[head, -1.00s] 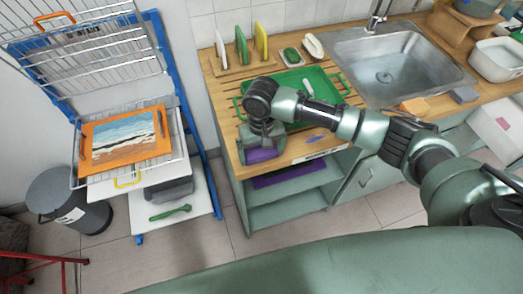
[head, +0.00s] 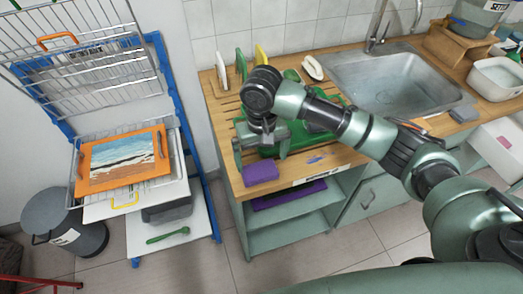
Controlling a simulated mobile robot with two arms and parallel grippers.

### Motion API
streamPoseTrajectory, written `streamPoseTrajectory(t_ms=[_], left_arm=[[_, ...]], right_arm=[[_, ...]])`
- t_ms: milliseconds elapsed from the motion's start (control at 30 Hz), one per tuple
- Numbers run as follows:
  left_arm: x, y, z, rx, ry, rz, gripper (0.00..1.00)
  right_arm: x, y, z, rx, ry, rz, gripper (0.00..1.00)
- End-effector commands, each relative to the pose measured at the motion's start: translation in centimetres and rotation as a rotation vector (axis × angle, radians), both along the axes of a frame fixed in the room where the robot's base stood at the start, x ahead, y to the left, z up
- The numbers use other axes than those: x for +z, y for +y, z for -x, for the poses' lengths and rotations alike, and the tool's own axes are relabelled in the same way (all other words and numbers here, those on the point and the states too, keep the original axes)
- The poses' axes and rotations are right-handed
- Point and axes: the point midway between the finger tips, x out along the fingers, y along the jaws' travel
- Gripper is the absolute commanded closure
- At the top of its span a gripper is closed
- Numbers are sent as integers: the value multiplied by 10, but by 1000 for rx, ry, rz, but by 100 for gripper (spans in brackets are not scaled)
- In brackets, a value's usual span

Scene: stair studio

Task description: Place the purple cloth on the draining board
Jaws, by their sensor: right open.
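The purple cloth (head: 260,173) lies as a small folded block on the wooden worktop, near its front left corner. My right gripper (head: 261,153) is just behind and above it, pointing down, with its fingers spread apart and nothing between them. The cloth looks free of the fingers. The draining board (head: 226,103) appears to be the grooved wooden part of the worktop left of the sink; my right arm and a green tray hide much of it. My left gripper is not in view.
The green tray (head: 300,143) lies behind my gripper. Upright boards (head: 222,70) stand at the back left. The metal sink (head: 390,90) is to the right. Another purple item (head: 288,196) lies on the shelf below. A wire drying rack (head: 90,70) stands left of the counter.

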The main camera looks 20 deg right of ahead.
Motion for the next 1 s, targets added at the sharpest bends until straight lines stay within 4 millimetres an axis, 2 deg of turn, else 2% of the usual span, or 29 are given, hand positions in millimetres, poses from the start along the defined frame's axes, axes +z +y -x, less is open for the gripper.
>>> streamPoseTrajectory(t_ms=[100,333,867,1000], left_arm=[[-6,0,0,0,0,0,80],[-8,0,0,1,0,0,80],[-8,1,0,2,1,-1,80],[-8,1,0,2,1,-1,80]], right_arm=[[21,1,-1,1,-3,-1,0],[41,0,0,0,0,0,0],[42,1,1,1,2,-1,0],[28,12,10,42,-4,-32,0]])
